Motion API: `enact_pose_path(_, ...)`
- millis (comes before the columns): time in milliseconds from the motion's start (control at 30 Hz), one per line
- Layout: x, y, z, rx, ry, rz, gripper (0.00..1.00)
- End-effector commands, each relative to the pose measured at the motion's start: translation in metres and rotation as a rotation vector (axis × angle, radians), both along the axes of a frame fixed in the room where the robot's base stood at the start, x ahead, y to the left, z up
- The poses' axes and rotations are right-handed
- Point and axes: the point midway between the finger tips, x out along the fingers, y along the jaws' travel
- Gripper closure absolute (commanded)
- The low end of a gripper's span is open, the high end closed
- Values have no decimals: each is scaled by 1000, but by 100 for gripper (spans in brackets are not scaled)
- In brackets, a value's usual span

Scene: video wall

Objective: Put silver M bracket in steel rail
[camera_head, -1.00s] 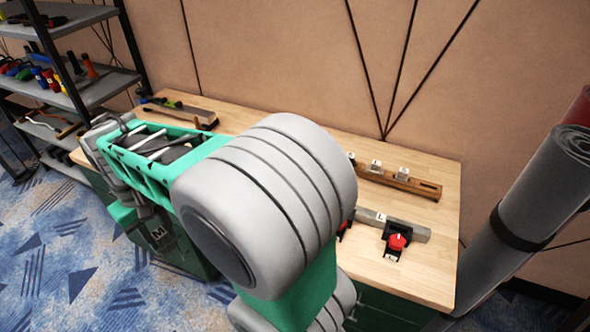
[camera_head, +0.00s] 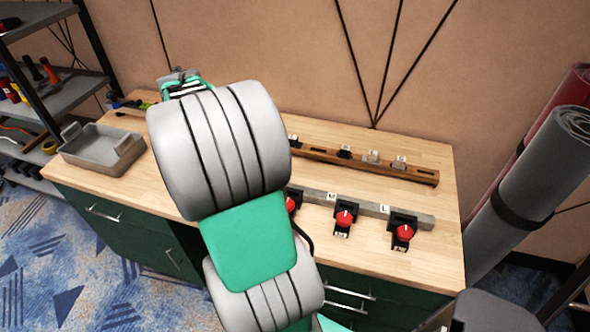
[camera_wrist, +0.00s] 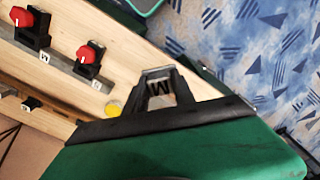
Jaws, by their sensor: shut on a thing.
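In the head view my own arm hides both. The grey steel rail (camera_head: 422,218) lies along the front right of the wooden worktop, with labels M and L on it. Black clamps with red knobs, such as the M one (camera_head: 344,218) and the L one (camera_head: 404,232), sit at its front edge. The arm covers the rail's left end. The held bracket is apart from the rail.
A wooden rail (camera_head: 425,177) behind carries black and silver brackets, such as a silver one (camera_head: 372,156). A grey tray (camera_head: 100,150) stands at the worktop's left. Rolled mats (camera_head: 530,185) lean at the right. A shelf rack (camera_head: 60,95) stands at the far left.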

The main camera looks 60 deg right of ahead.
Motion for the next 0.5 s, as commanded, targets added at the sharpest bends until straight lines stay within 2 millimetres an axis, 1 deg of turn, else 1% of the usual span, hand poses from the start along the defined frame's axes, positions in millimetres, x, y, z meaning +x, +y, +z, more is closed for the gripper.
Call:
enact_pose_path(33, -18, -34, -4, 1, 2, -84, 100)
enact_pose_path(67, -28, -51, -7, 1, 2, -127, 100)
enact_pose_path(100, -44, -74, -10, 1, 2, -184, 100)
enact_pose_path(167, -69, -106, -16, 0, 1, -269, 100)
enact_pose_path(200, -88, -126, -19, 0, 1, -325, 100)
enact_pose_path(267, -119, -153, -25, 1, 2, -409, 100)
enact_pose_path(300, -140, -169, -28, 0, 1, -463, 100)
enact_pose_path(367, -174, -191, -34, 0, 1, -542, 100)
enact_pose_path(400, -196, -203, -38, 0, 1, -592, 100)
enact_pose_path(467, -227, -217, -43, 0, 1, -659, 100)
enact_pose_path(500, -246, -225, -46, -1, 0, -698, 100)
